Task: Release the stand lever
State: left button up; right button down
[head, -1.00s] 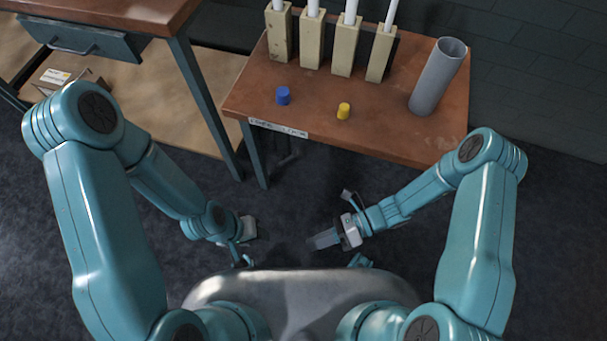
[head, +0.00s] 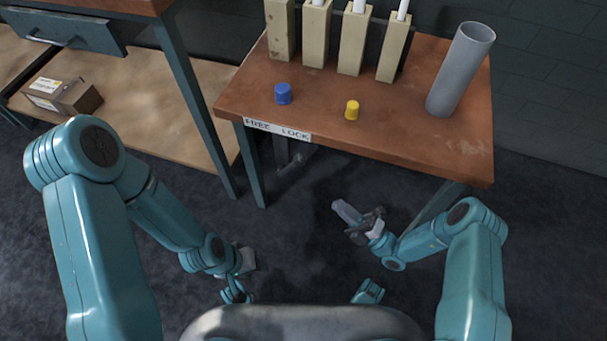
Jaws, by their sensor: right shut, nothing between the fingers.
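The stand (head: 400,141) is a brown-topped table with dark legs. A white label on its front edge (head: 277,129) reads "FREE LOCK". A dark grey bar-like part (head: 292,160) hangs below the top behind the label; it looks like the lever, but shadow hides its detail. My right gripper (head: 346,211) is shut and empty, low in front of the stand, to the right of that part and apart from it. My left gripper (head: 243,264) is low near my body, small and partly hidden by its arm, so its jaws cannot be made out.
The floor before the stand is clear.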

aim_at(289, 168)
pick_arm(q)
jog(key=shift+w+a+f+b, duration=0.15)
jog(key=shift+w+f+b, duration=0.05)
jog(key=shift+f+b, duration=0.7)
pick_arm(e)
jog(key=x, duration=1.3)
jog(key=shift+a+r, duration=0.25)
pick_arm(q)
jog(key=shift+a+r, duration=0.1)
jog(key=shift+r, duration=0.1)
pick_arm(e)
jog(key=shift+w+d+r, duration=0.1)
jog(key=shift+w, duration=0.1)
